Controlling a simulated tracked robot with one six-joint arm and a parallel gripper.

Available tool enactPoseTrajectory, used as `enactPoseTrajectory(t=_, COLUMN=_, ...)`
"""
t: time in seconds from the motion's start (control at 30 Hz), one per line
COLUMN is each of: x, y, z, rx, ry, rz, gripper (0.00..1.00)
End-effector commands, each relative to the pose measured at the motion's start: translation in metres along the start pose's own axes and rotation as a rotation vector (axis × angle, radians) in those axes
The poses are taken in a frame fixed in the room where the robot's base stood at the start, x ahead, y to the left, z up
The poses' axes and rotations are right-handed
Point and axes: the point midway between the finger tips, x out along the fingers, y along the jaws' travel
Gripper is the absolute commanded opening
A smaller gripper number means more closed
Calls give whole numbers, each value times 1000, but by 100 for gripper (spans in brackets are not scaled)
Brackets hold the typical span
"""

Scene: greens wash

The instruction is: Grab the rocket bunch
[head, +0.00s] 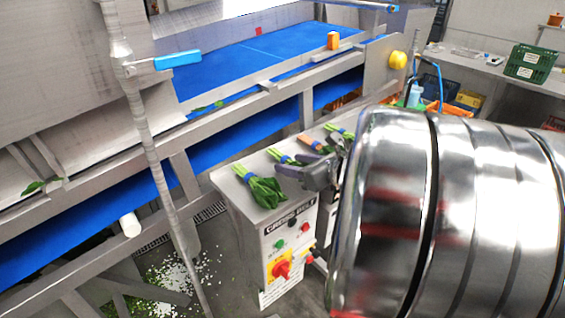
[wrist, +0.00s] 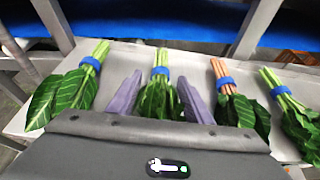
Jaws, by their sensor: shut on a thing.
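Several leafy bunches with blue bands lie in a row on a metal top. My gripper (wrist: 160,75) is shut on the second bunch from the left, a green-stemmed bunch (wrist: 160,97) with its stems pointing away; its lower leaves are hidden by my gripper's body. In the head view my gripper (head: 291,170) is at this bunch (head: 281,156). No label shows which bunch is rocket. To the left lies a broad-leaved bunch (wrist: 78,85). To the right lie an orange-stemmed bunch (wrist: 224,85) and another green-stemmed bunch (wrist: 285,100).
The metal top (head: 226,180) sits on a control box (head: 290,245) with buttons and a red-yellow switch. A blue conveyor (head: 235,70) with metal rails runs behind. A large shiny drum-like body (head: 385,220) fills the right of the head view. A pole (head: 150,150) stands at left.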

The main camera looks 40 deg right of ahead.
Motion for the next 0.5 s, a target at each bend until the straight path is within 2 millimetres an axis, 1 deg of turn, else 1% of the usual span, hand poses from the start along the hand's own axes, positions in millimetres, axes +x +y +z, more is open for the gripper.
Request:
enactPoseTrajectory(t=0.13, x=-2, y=0, z=6, rx=-2, ry=-1, rz=0, gripper=22)
enactPoseTrajectory(t=0.27, x=-8, y=0, z=19, rx=-5, ry=-3, rz=-1, gripper=22)
enactPoseTrajectory(t=0.5, x=-23, y=0, z=58, rx=-6, ry=-4, rz=-1, gripper=22)
